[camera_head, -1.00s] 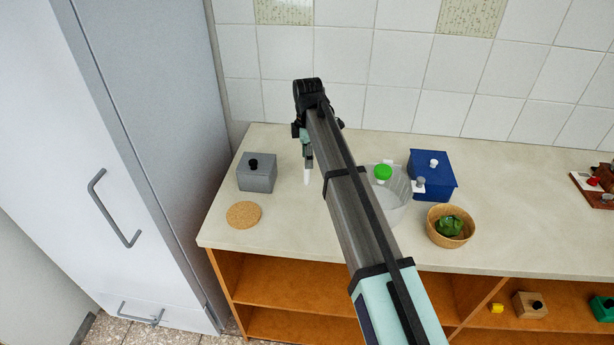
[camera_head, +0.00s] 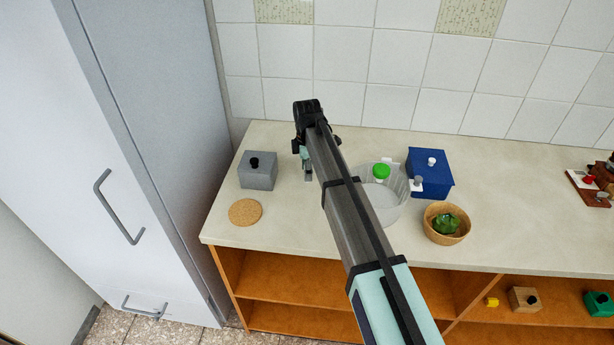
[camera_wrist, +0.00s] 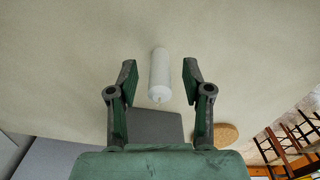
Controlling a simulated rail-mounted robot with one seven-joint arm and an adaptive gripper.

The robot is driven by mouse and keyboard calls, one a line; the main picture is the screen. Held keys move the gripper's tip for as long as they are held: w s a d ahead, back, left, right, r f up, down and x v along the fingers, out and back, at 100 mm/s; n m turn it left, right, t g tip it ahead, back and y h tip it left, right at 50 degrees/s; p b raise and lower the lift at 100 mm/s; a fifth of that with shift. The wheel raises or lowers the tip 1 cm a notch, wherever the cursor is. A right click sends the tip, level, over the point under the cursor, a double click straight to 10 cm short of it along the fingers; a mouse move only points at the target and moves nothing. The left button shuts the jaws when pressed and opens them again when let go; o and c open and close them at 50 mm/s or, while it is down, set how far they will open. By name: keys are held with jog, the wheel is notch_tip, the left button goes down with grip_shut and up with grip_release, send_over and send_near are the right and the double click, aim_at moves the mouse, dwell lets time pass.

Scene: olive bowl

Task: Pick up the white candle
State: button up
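The white candle (camera_wrist: 160,72) shows in the wrist view as a pale cylinder with its wick end toward the bottom of the picture. My gripper (camera_wrist: 160,80) is open, with one finger to the left of the candle and one to the right. Gaps show between the candle and both fingers. In the head view my gripper (camera_head: 306,153) is low over the counter, right of the grey box. A small pale piece shows just below it there, but the arm and gripper hide most of that spot. I cannot tell whether the candle stands or lies.
The grey lidded box (camera_head: 258,172) and cork mat (camera_head: 245,212) are on the left of the counter (camera_head: 330,245). A clear bowl (camera_head: 386,210), a blue box (camera_head: 431,172) and a basket with greens (camera_head: 432,232) are right of the arm. A tall cabinet (camera_head: 170,150) borders the left.

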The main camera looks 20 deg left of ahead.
grip_shut()
jog(key=shift+r, duration=0.1)
